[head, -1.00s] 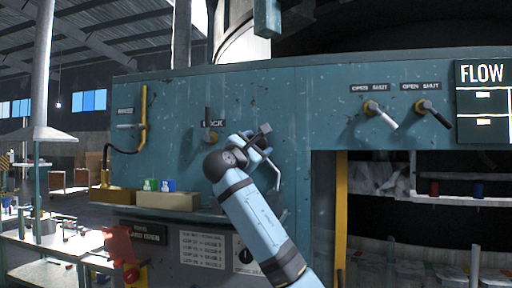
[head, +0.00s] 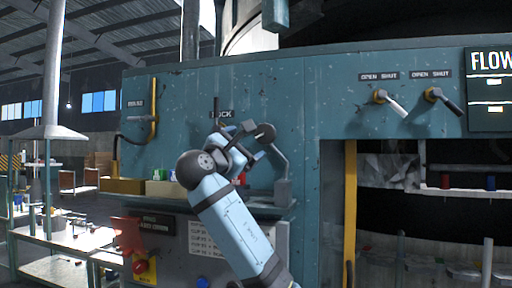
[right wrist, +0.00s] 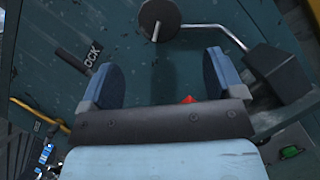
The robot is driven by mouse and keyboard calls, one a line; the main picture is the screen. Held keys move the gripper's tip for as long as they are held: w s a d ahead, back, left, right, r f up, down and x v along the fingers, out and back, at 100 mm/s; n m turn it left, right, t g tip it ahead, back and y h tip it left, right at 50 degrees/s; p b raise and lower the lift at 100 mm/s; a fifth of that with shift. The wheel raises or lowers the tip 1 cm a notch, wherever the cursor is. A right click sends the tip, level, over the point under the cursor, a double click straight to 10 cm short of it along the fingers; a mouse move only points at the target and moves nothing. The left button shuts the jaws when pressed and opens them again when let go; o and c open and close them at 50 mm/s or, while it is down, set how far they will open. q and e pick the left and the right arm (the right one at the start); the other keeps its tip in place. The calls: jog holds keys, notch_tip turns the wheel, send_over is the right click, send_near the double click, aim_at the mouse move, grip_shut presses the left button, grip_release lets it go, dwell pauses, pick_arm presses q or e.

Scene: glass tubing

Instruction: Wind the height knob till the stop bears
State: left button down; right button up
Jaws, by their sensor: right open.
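A dark round knob (head: 265,132) stands off the teal panel on a bent metal rod that runs down to a grey block (head: 283,192). I take it for the height knob, as no label for it can be read. In the right wrist view the knob (right wrist: 158,18) is beyond the fingertips, with its rod bending right to the grey block (right wrist: 275,72). My right gripper (head: 243,135) is just left of the knob in the head view. Its two blue fingers (right wrist: 160,80) are apart with nothing between them. I cannot make out the stop.
A dark lever labelled LOCK (head: 222,114) is close behind my right gripper. A shelf with small boxes (head: 122,185) is below left. Two OPEN/SHUT levers (head: 388,102) are at right. A yellow post (head: 350,215) edges the dark opening. A red shape (right wrist: 188,99) shows beyond the palm.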

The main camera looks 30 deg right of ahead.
jog(key=shift+v, duration=1.7)
